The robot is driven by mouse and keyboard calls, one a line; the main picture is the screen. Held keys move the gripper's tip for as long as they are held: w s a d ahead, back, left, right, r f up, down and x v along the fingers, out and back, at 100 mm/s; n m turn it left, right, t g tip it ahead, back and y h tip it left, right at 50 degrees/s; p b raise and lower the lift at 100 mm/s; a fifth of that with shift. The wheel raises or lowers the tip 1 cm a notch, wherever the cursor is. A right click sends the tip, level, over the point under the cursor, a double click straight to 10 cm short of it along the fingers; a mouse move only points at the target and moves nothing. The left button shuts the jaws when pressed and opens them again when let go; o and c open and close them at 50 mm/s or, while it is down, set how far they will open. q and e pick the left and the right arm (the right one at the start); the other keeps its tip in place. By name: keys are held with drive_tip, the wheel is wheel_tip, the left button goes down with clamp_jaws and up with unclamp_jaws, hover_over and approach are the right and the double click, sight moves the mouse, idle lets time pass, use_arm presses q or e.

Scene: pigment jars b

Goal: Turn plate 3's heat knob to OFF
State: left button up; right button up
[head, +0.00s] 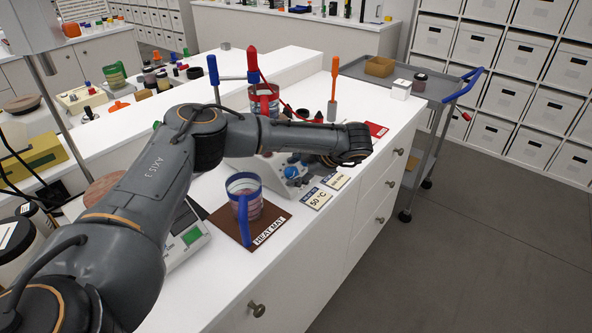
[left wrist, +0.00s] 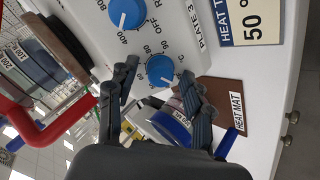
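Plate 3 (left wrist: 190,38) is a white hotplate with two blue knobs on its sloped front. In the left wrist view, the upper knob (left wrist: 125,14) has OFF and 400 beside it, and its white pointer is turned toward 400. In the head view my arm partly covers the plate (head: 241,167).
A blue-handled beaker (head: 244,183) stands on a brown heat mat (head: 270,222) in front of the plate. A red-handled vessel (head: 264,103) is behind. A 50 °C card (head: 318,200) lies near the knobs. A grey cart (head: 437,88) stands beyond the counter's right end.

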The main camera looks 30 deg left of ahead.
use_arm(q)
drive_tip(key=v, duration=1.2)
drive_tip(key=shift+f, duration=0.1)
